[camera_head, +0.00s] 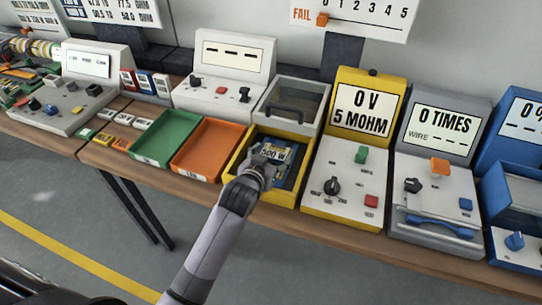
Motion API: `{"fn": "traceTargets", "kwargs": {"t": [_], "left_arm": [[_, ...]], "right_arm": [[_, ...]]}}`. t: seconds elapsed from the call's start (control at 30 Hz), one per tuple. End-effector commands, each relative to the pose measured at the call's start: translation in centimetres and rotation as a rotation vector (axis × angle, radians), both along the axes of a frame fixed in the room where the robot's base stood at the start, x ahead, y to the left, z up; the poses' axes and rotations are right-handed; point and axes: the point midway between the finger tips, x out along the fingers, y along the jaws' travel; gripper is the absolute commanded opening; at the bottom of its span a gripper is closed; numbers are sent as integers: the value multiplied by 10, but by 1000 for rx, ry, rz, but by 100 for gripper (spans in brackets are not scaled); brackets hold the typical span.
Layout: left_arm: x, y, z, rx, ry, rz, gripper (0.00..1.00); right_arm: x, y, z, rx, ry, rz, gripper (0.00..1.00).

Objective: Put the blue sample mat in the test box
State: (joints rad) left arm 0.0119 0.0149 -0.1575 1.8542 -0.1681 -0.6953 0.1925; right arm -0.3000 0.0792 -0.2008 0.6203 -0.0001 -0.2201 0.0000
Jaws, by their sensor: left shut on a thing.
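A blue sample mat (285,175) with a pale label reading "500 W" is in or just over the yellow-walled test box (233,170). I cannot tell whether it touches the box floor. The box's grey lid (290,103), with a window and a dark handle, stands raised at its back. My left gripper (262,165) reaches in over the front of the box and is shut on the mat, hiding part of it. My right gripper is not in view.
A green tray (166,139) and an orange tray (208,150) stand left of the box, both empty. A yellow meter (345,185) reading "0 V 5 MOHM" stands close on its right. A grey tester (432,205) is further right. The wooden table edge runs in front.

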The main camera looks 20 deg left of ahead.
Motion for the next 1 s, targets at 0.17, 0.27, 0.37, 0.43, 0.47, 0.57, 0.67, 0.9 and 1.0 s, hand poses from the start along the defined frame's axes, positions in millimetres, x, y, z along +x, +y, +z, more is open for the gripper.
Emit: {"fn": "traceTargets", "kwargs": {"t": [0.17, 0.27, 0.37, 0.43, 0.47, 0.57, 0.67, 0.9, 1.0], "left_arm": [[0, 0, -2, 0, 1, 0, 74], [0, 0, -2, 0, 1, 0, 81], [0, 0, -2, 0, 1, 0, 86], [0, 0, -2, 0, 1, 0, 86], [0, 0, -2, 0, 1, 0, 86], [0, 0, -2, 0, 1, 0, 86], [0, 0, -1, 0, 0, 0, 86], [-24, 1, 10, 0, 1, 0, 86], [-45, 1, 18, 0, 1, 0, 86]], "right_arm": [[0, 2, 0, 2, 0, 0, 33], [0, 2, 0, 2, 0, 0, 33], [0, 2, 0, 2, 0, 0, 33], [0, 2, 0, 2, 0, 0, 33], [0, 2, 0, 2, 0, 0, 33], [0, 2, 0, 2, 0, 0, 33], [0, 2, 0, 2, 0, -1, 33], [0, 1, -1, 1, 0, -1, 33], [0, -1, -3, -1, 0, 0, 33]]}}
